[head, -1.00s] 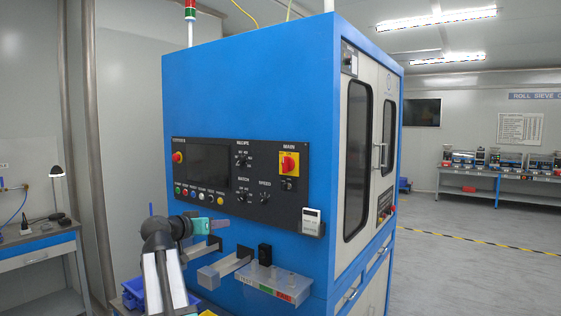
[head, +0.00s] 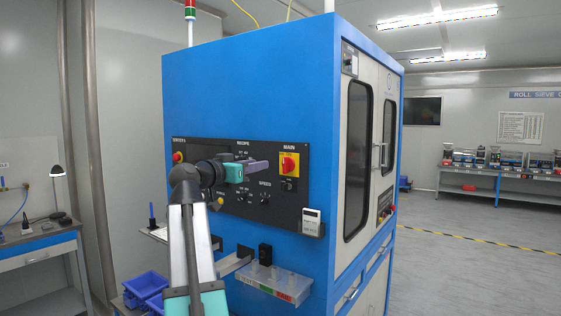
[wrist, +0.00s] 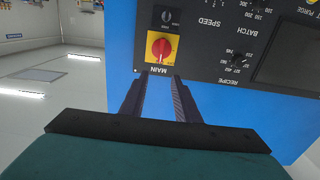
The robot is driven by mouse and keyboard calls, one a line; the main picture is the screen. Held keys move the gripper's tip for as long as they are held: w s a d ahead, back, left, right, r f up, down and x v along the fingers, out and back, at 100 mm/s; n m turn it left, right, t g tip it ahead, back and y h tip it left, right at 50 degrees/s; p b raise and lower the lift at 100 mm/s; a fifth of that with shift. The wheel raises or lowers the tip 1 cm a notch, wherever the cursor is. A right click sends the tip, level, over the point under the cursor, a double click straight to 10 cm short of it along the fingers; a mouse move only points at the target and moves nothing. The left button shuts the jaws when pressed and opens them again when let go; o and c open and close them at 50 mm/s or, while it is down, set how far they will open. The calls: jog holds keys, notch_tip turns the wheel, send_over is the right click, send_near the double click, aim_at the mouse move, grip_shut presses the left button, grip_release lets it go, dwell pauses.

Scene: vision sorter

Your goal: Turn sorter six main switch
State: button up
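The main switch (head: 289,164) is a red rotary knob on a yellow plate, under the label MAIN at the right end of the black control panel (head: 214,206) on the blue sorter cabinet (head: 250,85). In the wrist view, turned upside down, the red knob (wrist: 160,48) lies just beyond my fingertips. My gripper (head: 264,167) is in front of the panel, left of the switch in the head view. In the wrist view my gripper (wrist: 160,79) has its fingers apart, with nothing between them. It does not touch the knob. My gripper hides the panel's screen and some knobs.
Blue bins (head: 148,291) stand at lower left. The floor to the right is free.

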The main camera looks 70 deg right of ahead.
aim_at(284, 159)
jog(key=shift+d, duration=0.15)
jog(key=p+x, duration=0.3)
jog(key=x, duration=0.9)
jog(key=shift+d+r+p, duration=0.1)
jog(key=shift+p, duration=0.25)
jog(key=shift+s+d, duration=0.2)
jog(key=shift+d, duration=0.45)
grip_shut()
